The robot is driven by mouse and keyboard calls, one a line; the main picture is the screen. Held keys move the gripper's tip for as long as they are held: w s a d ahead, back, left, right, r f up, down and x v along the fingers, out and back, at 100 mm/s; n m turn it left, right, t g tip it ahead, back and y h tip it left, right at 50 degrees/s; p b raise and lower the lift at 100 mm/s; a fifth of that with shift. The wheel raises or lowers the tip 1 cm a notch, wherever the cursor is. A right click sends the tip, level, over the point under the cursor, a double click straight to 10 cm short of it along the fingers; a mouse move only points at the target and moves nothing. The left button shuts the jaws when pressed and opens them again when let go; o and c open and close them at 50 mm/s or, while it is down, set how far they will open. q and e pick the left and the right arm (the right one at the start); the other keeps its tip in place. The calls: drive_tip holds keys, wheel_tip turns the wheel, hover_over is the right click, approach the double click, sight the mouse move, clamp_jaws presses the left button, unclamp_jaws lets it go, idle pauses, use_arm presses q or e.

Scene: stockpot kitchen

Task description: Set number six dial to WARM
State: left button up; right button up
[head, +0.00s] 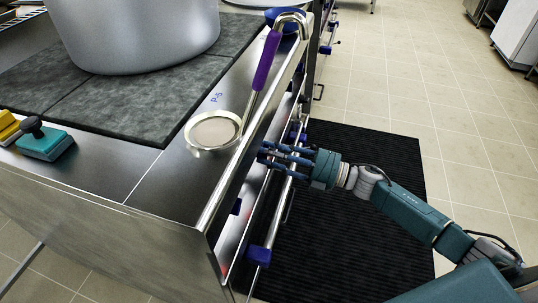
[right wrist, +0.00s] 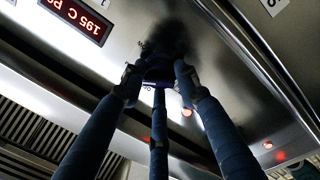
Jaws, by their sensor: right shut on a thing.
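My right gripper (head: 268,153) reaches in from the right to the front panel of the stove, below its steel rail. In the right wrist view its three blue fingers close around a dark dial (right wrist: 160,70) on the steel panel. The fingertips hide most of the dial, and its pointer and any WARM mark cannot be read. In the head view the dial is hidden. My left gripper is not in view.
A red display (right wrist: 77,17) reading 195 C is on the panel, with a lit red lamp (right wrist: 281,156). A black mat (head: 350,235) lies on the floor.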

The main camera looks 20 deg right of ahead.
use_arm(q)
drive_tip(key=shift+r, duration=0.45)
use_arm(e)
drive_tip(key=shift+s, duration=0.1)
drive_tip(key=o, duration=1.2)
drive_tip(key=shift+c, duration=0.2)
drive_tip(key=v, duration=1.2)
drive_tip(key=shift+f, duration=0.1)
